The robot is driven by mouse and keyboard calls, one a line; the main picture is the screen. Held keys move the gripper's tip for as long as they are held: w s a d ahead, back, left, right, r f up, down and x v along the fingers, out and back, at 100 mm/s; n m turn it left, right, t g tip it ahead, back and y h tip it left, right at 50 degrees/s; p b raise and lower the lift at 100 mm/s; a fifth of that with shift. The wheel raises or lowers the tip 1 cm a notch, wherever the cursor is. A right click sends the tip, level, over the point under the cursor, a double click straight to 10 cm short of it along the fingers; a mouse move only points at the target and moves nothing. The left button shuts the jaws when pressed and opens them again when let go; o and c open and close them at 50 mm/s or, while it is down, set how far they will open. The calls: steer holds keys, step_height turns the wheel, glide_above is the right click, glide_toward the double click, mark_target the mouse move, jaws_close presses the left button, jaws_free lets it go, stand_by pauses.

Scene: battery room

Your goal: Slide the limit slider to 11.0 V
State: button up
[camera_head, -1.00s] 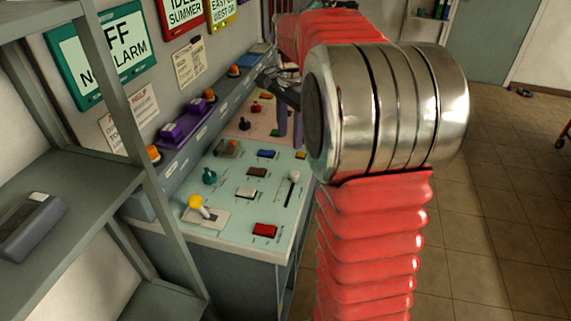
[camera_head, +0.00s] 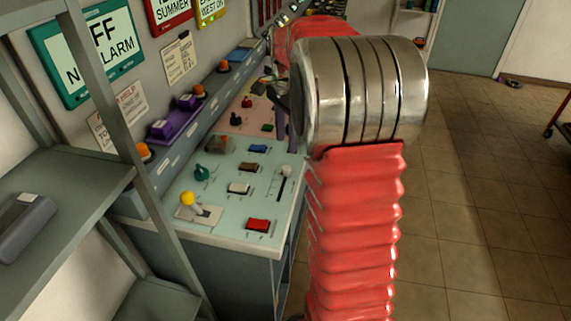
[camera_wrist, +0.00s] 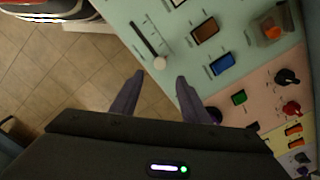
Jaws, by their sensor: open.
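The limit slider is a pale knob (camera_head: 286,171) in a dark straight slot on the light green panel (camera_head: 222,222). In the head view the knob is at the far end of the slot. In the wrist view the slider knob (camera_wrist: 160,62) is at the end of the slot closest to my gripper, and the slot runs up and left from it. My gripper (camera_wrist: 160,80) is open and empty, its two dark purple fingers apart. The knob appears just beyond the gap between the fingertips; I cannot tell the height between them. In the head view my gripper (camera_head: 283,132) is partly hidden behind my arm.
Near the slider are a blue button (camera_head: 258,149), brown switch (camera_head: 248,167), white switch (camera_head: 239,188) and red switch (camera_head: 259,225). A yellow-topped lever (camera_head: 188,199) stands at the panel's front left. A grey shelf (camera_head: 75,185) stands at left. Tiled floor is open at right.

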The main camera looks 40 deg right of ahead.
mark_target(287, 168)
step_height(287, 168, down, 10)
steer(key=shift+f, duration=0.1)
stand_by(0.4)
steer(key=shift+c, duration=0.4)
jaws_close()
